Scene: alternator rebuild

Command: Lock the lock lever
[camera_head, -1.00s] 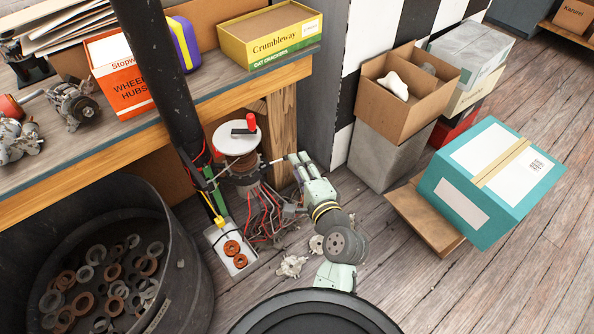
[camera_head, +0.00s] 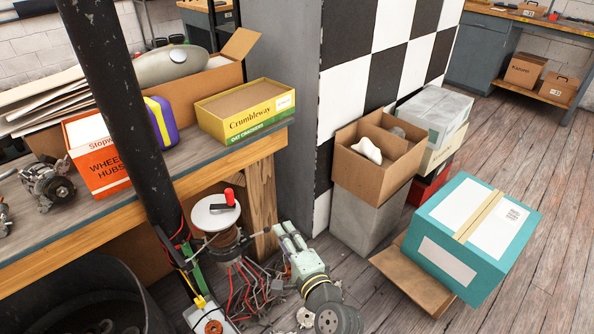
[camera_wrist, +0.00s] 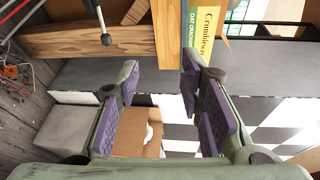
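A machine with a round white plate (camera_head: 214,212) stands by the bench's end; a red-handled black lever (camera_head: 229,199) sits on the plate. I cannot tell for sure which part is the lock lever. In the wrist view a thin metal rod with a black ball end (camera_wrist: 105,38) sticks out at the upper left, beyond and to the left of my fingers. My gripper (camera_wrist: 160,76) is open and empty, with its purple pads apart. In the head view, my gripper (camera_head: 284,232) is just right of the machine, apart from the red-handled lever.
The wooden bench (camera_head: 262,190) and black post (camera_head: 115,100) stand close to the machine. Loose wires (camera_head: 245,285) hang below it. An open cardboard box (camera_head: 350,175) on a grey block and a teal box (camera_head: 440,260) stand to the right. A dark bin (camera_head: 145,315) is lower left.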

